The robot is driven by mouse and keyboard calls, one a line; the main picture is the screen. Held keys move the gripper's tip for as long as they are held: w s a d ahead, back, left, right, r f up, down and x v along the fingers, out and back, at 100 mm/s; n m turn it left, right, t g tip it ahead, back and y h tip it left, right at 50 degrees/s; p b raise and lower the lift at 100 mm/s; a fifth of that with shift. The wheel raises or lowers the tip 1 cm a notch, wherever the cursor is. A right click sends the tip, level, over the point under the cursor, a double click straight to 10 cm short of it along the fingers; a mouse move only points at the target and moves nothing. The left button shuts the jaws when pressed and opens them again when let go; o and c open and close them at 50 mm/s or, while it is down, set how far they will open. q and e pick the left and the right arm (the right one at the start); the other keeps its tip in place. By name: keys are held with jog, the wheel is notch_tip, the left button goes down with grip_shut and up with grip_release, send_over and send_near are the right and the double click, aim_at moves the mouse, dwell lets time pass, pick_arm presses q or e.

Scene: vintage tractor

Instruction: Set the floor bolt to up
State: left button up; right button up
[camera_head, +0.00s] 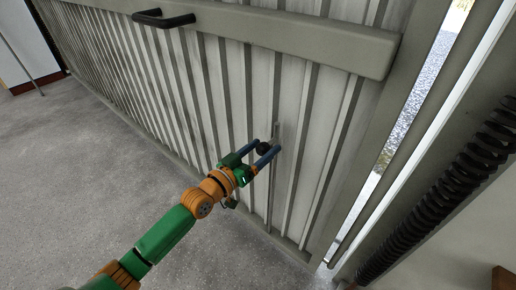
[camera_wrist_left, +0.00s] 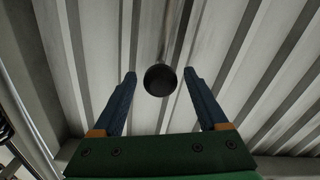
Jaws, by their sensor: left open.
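The floor bolt is a thin upright metal rod (camera_head: 275,133) on the corrugated door, with a round black knob (camera_head: 264,147). In the left wrist view the knob (camera_wrist_left: 160,80) sits between my open fingers, near their tips, with a visible gap on both sides. My left gripper (camera_head: 263,147) is open around the knob and not closed on it. In the head view the gripper's fingers and wrist cover part of the rod. My right gripper is not in view.
The corrugated door (camera_head: 215,75) has a thick cross rail (camera_head: 265,30) and a black handle (camera_head: 163,19) at the upper left. A black coil spring (camera_head: 440,195) stands at the right, beside a bright gap. The grey floor (camera_head: 70,150) at the left is clear.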

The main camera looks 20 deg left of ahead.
pick_arm(q)
jog(key=v, duration=0.4)
jog(key=shift+s+r+p, duration=0.1)
jog(key=shift+p, duration=0.25)
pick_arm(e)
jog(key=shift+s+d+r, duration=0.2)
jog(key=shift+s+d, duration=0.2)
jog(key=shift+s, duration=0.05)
